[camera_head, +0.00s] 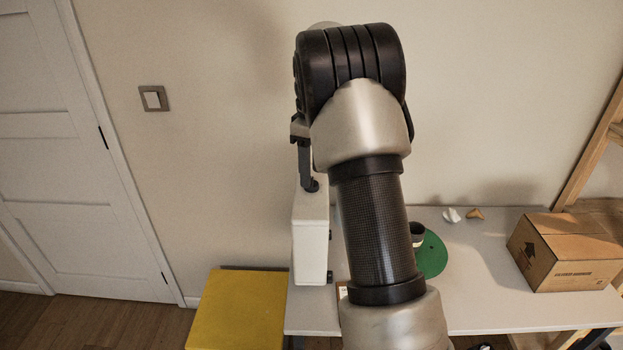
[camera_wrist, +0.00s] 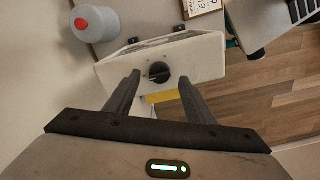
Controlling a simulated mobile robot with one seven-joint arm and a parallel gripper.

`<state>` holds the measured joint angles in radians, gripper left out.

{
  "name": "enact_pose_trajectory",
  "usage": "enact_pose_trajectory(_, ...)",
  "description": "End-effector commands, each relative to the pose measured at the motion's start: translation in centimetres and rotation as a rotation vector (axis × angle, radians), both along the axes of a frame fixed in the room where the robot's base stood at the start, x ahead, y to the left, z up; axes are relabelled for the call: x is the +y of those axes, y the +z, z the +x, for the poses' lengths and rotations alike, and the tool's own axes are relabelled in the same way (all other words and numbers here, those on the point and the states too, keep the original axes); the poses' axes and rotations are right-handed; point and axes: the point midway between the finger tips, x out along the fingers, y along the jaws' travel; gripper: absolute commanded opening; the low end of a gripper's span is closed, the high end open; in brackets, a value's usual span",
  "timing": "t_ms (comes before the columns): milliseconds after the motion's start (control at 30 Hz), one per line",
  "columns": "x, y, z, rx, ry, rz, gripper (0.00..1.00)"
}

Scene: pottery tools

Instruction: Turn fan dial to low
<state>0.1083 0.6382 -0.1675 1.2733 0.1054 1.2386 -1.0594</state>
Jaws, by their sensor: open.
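The fan is a white box (camera_head: 311,245) standing at the left end of the table, partly hidden by my arm in the head view. In the wrist view its white face (camera_wrist: 205,58) carries a round black dial (camera_wrist: 159,72) with a light pointer mark. The dial's setting labels are too small to read. My gripper (camera_wrist: 159,78) is open, and its two fingers appear on either side of the dial. I cannot tell whether they touch it. In the head view one dark finger of my gripper (camera_head: 312,185) shows at the top of the white box; the dial is hidden there.
A yellow stool or box (camera_head: 238,308) stands left of the table (camera_head: 480,270). A green disc (camera_head: 431,256), a dark cup (camera_head: 417,235) and a cardboard box (camera_head: 568,252) are on the table.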

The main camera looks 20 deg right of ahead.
Motion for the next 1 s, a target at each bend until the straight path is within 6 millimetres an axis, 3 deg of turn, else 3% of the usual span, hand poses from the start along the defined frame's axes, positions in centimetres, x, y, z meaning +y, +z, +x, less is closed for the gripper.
enact_pose_trajectory(200, 0.0, -2.4, 0.0, 0.001, 0.0, 0.0, 0.49)
enact_pose_trajectory(533, 0.0, -2.7, 0.0, 0.0, 0.0, 0.0, 0.49)
enact_pose_trajectory(567, 0.0, -2.7, 0.0, 0.0, 0.0, 0.0, 0.48)
enact_pose_trajectory(800, 0.0, -2.7, 0.0, 0.0, 0.0, 0.0, 0.08)
enact_pose_trajectory(1000, 0.0, -2.7, 0.0, 0.0, -0.011, 0.0, 0.08)
